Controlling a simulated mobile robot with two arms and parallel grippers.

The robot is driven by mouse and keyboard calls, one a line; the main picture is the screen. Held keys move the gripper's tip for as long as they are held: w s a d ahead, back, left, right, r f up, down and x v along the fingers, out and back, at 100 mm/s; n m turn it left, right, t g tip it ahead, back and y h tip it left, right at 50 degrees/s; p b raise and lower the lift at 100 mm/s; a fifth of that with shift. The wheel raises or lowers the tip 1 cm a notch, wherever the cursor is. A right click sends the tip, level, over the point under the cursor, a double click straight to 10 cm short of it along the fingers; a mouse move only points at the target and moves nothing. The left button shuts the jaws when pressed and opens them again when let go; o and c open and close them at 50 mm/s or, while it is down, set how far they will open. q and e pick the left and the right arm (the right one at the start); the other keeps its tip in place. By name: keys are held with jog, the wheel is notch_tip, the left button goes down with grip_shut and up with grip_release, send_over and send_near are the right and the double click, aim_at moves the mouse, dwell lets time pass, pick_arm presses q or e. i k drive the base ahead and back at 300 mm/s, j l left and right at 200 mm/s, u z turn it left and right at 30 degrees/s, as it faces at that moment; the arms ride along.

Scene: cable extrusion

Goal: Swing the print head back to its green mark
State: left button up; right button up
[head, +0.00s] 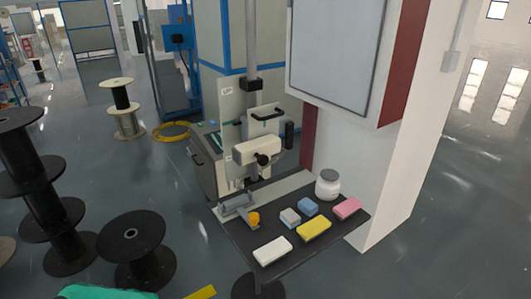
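What looks like the print head (257,151) is a cream block with a dark round knob at its front right. It sits in front of an upright pale panel, below a grey pole with a black clamp (252,85). A white housing with a black handle (265,114) is just above and behind it. Small green patches show near the housing and on the console (203,158) to the left, but I cannot tell which is the green mark. Neither of my grippers is in view.
A large white cabinet (335,45) stands at right. Black spools (136,250) stand on the floor at left.

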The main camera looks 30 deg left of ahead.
aim_at(259, 149)
jog(key=l+u, duration=0.3)
jog(key=l, duration=0.55)
jog(key=l+u, duration=0.3)
jog(key=l, duration=0.6)
